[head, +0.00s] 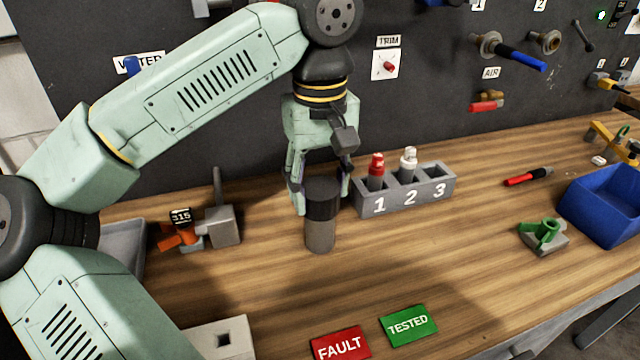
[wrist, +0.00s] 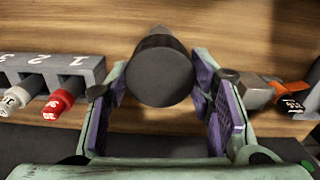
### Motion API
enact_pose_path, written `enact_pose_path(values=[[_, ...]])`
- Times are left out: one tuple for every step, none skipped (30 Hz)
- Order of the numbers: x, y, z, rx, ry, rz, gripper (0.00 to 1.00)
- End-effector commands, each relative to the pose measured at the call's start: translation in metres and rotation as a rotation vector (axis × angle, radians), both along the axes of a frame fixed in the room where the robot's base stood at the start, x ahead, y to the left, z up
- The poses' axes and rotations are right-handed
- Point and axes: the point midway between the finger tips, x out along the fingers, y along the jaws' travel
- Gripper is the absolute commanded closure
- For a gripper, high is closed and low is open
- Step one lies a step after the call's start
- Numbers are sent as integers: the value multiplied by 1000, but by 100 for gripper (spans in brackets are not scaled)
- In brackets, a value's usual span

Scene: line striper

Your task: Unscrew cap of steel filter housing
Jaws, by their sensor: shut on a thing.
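The steel filter housing (head: 320,237) is a grey cylinder standing upright on the wooden bench. Its dark cap (head: 322,207) sits on top of it. In the wrist view the cap (wrist: 160,72) shows as a round black disc, with a bit of housing (wrist: 157,30) beyond it. My gripper (head: 322,195) comes down from above with one finger on each side of the cap. In the wrist view its purple-padded fingers (wrist: 160,80) flank the cap, and it is shut on it. Whether the cap's thread has turned cannot be seen.
A grey rack (head: 405,203) numbered 1 to 3 stands close right, holding a red-topped and a white-topped piece. FAULT (head: 340,343) and TESTED (head: 408,325) plates lie in front. A blue bin (head: 605,207) is far right.

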Motion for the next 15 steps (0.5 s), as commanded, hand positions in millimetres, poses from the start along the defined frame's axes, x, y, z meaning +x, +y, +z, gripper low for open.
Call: enact_pose_path(values=[[0, 1, -1, 2, 0, 64, 85], [0, 1, -1, 4, -1, 109, 85], [0, 1, -1, 4, -1, 166, 85], [0, 1, -1, 3, -1, 207, 85], [0, 1, -1, 2, 0, 242, 85], [0, 1, -1, 1, -1, 281, 85], [0, 1, -1, 1, 0, 304, 85], [0, 1, -1, 1, 0, 319, 85], [0, 0, 0, 1, 0, 333, 85], [0, 0, 0, 1, 0, 336, 85], [0, 0, 0, 1, 0, 337, 85], [0, 0, 0, 1, 0, 336, 85], [0, 0, 0, 1, 0, 336, 85], [0, 0, 0, 1, 0, 335, 85], [0, 0, 0, 1, 0, 335, 85]])
